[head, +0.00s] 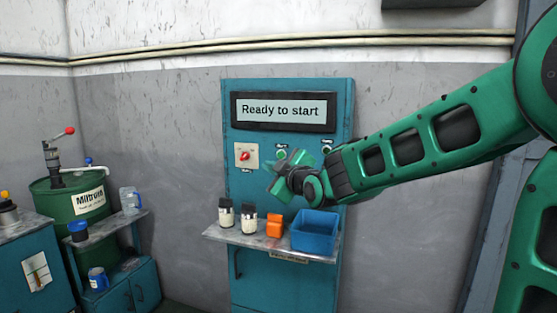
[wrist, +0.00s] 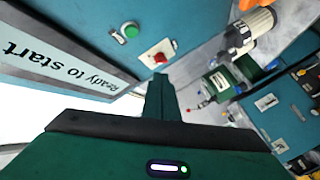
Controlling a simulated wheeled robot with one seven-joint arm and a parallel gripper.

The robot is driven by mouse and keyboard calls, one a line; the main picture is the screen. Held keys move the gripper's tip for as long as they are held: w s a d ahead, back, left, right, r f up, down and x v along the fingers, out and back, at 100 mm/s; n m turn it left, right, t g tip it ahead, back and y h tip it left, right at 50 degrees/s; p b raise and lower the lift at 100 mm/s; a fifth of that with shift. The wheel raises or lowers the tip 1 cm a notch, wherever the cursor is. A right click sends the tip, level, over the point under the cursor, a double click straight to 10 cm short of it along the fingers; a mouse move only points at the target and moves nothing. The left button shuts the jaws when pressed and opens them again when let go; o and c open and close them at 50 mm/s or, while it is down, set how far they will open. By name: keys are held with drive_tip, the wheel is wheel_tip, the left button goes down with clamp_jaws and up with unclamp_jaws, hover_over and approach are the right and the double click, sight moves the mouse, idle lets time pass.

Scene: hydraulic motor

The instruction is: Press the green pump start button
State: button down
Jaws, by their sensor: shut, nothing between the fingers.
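The green button (head: 281,155) is on the teal control cabinet, below the display and right of the red rotary switch. My gripper (head: 281,170) is shut and empty, just in front of the panel beside and slightly below the button. In the wrist view the green button (wrist: 131,30) sits in a pale ring, clear of my gripper (wrist: 160,80), whose shut fingers point toward the panel near the red switch (wrist: 161,58). I see a gap between fingers and button in the wrist view. The display (head: 283,110) reads "Ready to start".
Below the panel, a shelf (head: 225,234) holds two white dark-topped bottles (head: 226,214), an orange object (head: 274,226) and a blue bin (head: 316,232). Another control (head: 326,149) is partly hidden by my arm. A green drum (head: 65,210) and side benches stand left.

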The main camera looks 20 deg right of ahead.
sight(281, 158)
drive_tip(key=shift+w+r, duration=0.1)
idle(0.3)
drive_tip(key=w+d, duration=0.5)
drive_tip(key=w, duration=0.2)
idle(0.4)
drive_tip(key=shift+w+d, duration=0.5)
drive_tip(key=shift+w, duration=0.1)
idle(2.6)
drive_tip(key=shift+s+a, duration=0.1)
drive_tip(key=shift+s, duration=0.05)
idle(0.3)
drive_tip(key=shift+s+a, duration=0.35)
drive_tip(key=shift+s, duration=0.2)
